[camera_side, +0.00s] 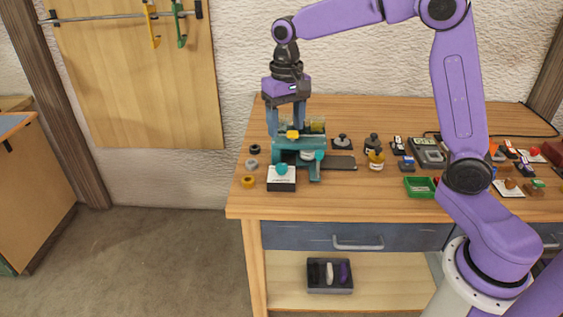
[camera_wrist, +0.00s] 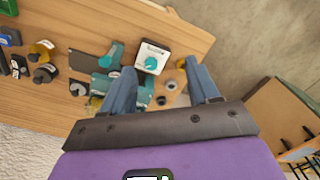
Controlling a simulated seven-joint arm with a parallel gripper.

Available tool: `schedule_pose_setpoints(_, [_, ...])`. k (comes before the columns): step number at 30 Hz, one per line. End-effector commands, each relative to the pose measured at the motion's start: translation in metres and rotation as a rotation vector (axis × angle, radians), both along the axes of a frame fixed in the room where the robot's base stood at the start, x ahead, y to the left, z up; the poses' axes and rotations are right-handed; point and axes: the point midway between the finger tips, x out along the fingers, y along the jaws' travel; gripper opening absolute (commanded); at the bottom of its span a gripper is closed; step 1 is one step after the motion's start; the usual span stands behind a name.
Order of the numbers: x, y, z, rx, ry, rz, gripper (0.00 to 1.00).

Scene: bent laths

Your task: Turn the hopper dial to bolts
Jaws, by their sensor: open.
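A teal dial knob (camera_side: 281,168) sits on a small white-topped, dark-sided box (camera_side: 283,183) near the table's front left. In the wrist view the teal knob (camera_wrist: 152,63) shows on the white face, with small dark lettering that is too small to read. A teal machine (camera_side: 290,146) with a yellow part and small clear bins stands just behind the box. My gripper (camera_side: 287,130) is open and empty, pointing down above or behind the machine. In the wrist view its two blue fingers (camera_wrist: 162,70) are wide apart, with the box beyond them. The knob's setting cannot be read.
A dark knobbed weight (camera_side: 342,142), small bottles (camera_side: 375,160) and a green tray (camera_side: 420,187) stand to the right. The wooden table's front edge (camera_side: 330,212) runs close before the box.

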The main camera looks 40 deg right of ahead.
Motion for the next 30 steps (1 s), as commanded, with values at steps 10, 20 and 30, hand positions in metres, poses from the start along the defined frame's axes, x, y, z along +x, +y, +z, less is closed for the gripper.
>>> schedule_pose_setpoints(10, [0.07, -0.05, -0.005, -0.001, 0.006, -0.337, 0.6])
schedule_pose_setpoints(20, [0.073, -0.055, -0.031, -0.003, 0.01, -0.362, 0.6])
schedule_pose_setpoints(30, [0.072, -0.055, -0.095, -0.003, 0.01, -0.361, 0.6])
